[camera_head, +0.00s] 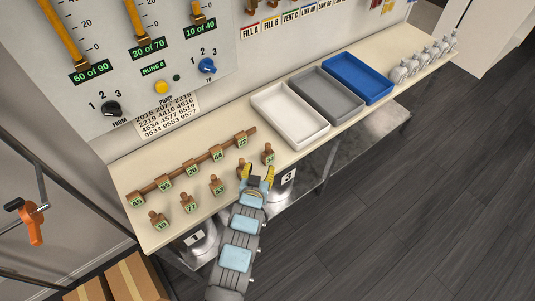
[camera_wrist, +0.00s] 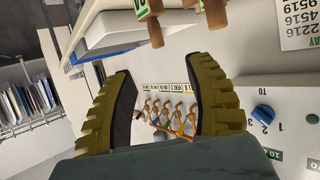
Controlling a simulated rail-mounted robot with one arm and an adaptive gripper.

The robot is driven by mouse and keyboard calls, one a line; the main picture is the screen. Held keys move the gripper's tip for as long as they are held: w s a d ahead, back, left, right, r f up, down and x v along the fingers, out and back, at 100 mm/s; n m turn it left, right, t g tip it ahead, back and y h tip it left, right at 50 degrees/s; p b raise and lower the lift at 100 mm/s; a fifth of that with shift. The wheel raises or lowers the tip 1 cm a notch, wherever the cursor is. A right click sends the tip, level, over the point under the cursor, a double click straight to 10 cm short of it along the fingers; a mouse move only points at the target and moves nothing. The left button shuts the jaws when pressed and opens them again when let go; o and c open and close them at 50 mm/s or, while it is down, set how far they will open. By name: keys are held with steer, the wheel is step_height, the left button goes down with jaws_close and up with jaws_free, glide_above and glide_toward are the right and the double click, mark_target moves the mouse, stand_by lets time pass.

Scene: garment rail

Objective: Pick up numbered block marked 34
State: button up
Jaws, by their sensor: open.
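Small brown blocks with green number labels stand on the shelf in the head view. The front row has blocks reading about 19 (camera_head: 158,220), 77 (camera_head: 188,204) and 53 (camera_head: 216,186). A block at the right end (camera_head: 268,154) has a label too small to read surely; it may be 34. Another block (camera_head: 241,168) is partly hidden by my gripper (camera_head: 258,174). My gripper is open and empty at the shelf's front edge, just in front of these two blocks. In the wrist view my gripper (camera_wrist: 163,70) has nothing between its fingers; two blocks (camera_wrist: 152,28) show at the top, cut off.
A wooden rail with several labelled blocks (camera_head: 190,171) lies behind the front row. White (camera_head: 290,139), grey and blue trays stand to the right, then several grey bottles (camera_head: 420,64). The panel wall with knobs rises behind. The shelf's front edge (camera_head: 300,158) is near my gripper.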

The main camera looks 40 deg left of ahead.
mark_target(267, 149)
steer(key=x, duration=0.9)
steer(key=shift+d+x, duration=0.2)
steer(key=shift+x, duration=0.85)
steer(key=shift+w+a+f, duration=0.15)
steer(key=shift+w, duration=0.3)
steer(key=shift+x, duration=1.3)
steer(key=shift+s, duration=0.1)
jaws_close()
